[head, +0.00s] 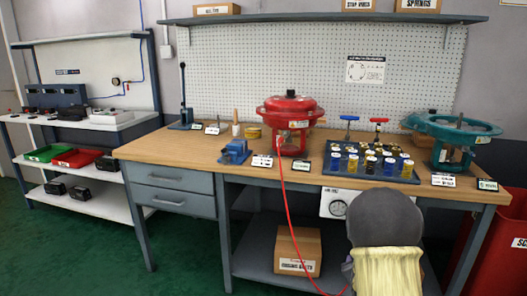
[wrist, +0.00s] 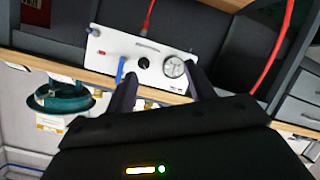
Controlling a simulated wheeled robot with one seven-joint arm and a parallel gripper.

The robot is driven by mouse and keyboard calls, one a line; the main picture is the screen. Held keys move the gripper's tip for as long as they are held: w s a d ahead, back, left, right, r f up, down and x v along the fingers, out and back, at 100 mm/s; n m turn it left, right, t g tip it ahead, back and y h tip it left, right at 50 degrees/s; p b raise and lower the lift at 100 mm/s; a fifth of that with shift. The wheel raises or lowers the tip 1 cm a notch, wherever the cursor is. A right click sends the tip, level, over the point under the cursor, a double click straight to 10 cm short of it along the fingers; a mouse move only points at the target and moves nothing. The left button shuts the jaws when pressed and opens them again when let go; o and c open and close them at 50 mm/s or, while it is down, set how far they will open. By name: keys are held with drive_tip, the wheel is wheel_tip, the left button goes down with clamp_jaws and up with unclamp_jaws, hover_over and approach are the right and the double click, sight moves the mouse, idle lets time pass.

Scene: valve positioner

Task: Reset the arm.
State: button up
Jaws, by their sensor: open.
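My arm shows at the lower right of the head view as a rounded grey joint (head: 385,222) above a cream ribbed link. It stands in front of the bench, and my gripper is hidden in that view. In the wrist view, which looks turned over, my gripper (wrist: 160,82) has its two dark fingers spread with nothing seen between them. Beyond the fingertips is a white control panel (wrist: 112,45) with a round gauge, a black knob and a blue lever. This panel (head: 330,205) also shows under the bench top, partly hidden by my arm.
The wooden bench (head: 195,150) carries a red actuator (head: 290,115), a tray of small cylinders (head: 370,165) and a teal valve part (head: 455,135). A red hose (head: 285,215) hangs down its front. A red bin (head: 500,245) stands right. Green floor is clear at left.

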drive_tip(key=s+a+m+g+y, duration=0.15)
drive_tip(key=s+a+g, duration=0.5)
drive_tip(key=s, duration=0.75)
drive_tip(key=s+a+m+g+y, duration=0.1)
drive_tip(key=s+a+g+y, duration=0.25)
drive_tip(key=s+a, duration=0.75)
drive_tip(key=w+p+v, duration=0.2)
drive_tip(key=p+v, duration=0.9)
drive_tip(key=p, duration=0.1)
drive_tip(key=w+r+p+v, duration=0.1)
drive_tip(key=w+p+v, duration=0.2)
drive_tip(key=p+v, duration=0.8)
drive_tip(key=w+r+p+v, duration=0.1)
drive_tip(key=w+p+v, duration=0.2)
drive_tip(key=p+v, duration=0.9)
drive_tip(key=shift+s+r+g+h+p, duration=0.3)
drive_tip(key=shift+r+h, duration=0.1)
drive_tip(key=shift+r, duration=0.45)
drive_tip(key=shift+d, duration=0.15)
